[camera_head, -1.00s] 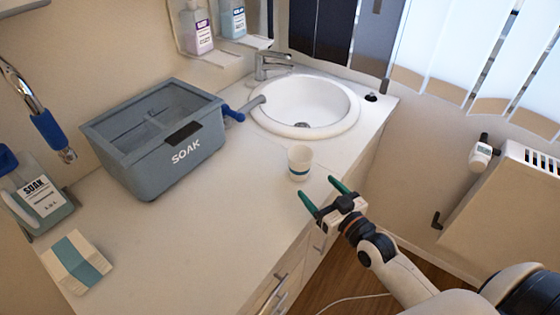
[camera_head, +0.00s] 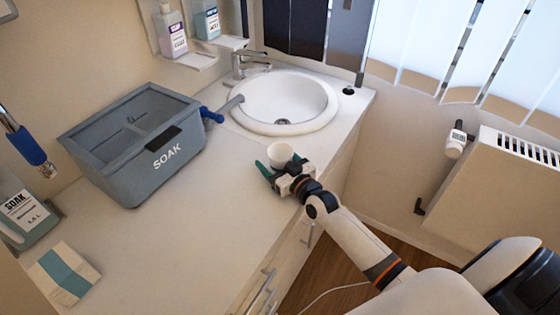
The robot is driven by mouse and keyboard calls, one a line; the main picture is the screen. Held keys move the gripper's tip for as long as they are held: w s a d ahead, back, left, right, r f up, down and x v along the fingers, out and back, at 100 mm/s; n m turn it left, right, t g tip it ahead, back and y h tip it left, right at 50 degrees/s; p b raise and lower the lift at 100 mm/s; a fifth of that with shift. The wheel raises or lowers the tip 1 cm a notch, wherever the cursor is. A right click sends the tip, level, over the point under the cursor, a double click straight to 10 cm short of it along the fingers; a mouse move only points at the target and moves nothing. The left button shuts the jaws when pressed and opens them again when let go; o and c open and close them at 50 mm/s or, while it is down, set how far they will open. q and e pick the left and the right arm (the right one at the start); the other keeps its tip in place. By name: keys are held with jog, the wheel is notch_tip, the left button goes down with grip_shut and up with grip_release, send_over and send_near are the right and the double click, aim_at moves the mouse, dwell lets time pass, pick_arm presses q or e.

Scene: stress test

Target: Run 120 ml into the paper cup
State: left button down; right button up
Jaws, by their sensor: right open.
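The white paper cup (camera_head: 280,153) stands upright on the counter in front of the sink. Its lower part and blue band are hidden behind my right gripper (camera_head: 279,167). The right gripper is open, with its green fingers reaching around the cup at a low height. I cannot tell whether the fingers touch it. The chrome tap (camera_head: 247,64) stands at the back left edge of the round white sink (camera_head: 289,100). The grey SOAK tub (camera_head: 136,148) has a drain spout with a blue lever (camera_head: 211,115) pointing toward the sink. My left gripper is not in view.
A SOAK bottle (camera_head: 24,215) and a white and blue carton (camera_head: 64,273) stand at the left. A blue-handled hose piece (camera_head: 27,146) hangs above them. Two bottles sit on the wall shelf (camera_head: 195,62). The counter (camera_head: 165,255) in front of the tub is clear.

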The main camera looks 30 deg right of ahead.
jog(key=c, duration=1)
jog(key=shift+c, duration=0.2)
notch_tip(320, 180, up, 10)
